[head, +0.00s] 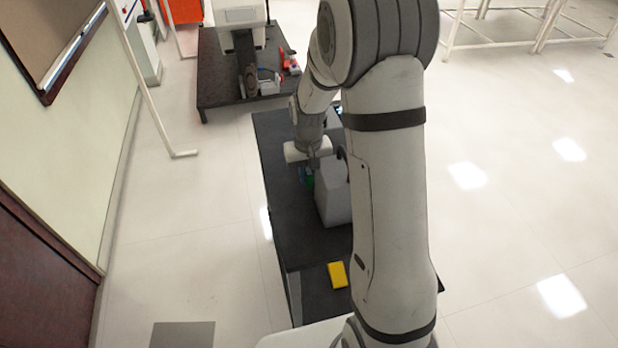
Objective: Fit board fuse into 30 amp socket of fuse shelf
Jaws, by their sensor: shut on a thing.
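My gripper (307,168) points down over the dark bench, at the left side of a grey box-shaped unit. A small green piece (307,180) shows at the fingertips, and my gripper is shut on it. It looks like the board fuse, but it is too small to make out its shape. The grey unit (333,200) stands on the bench, partly hidden by my arm. I cannot tell whether it is the fuse shelf. No socket or amp marking can be read, and I cannot tell whether the green piece touches anything.
A yellow block (338,275) lies on the near, lower part of the dark bench (290,235). Another dark table (215,85) at the back carries a machine and small red and white items. Open floor lies on both sides, with a wall at the left.

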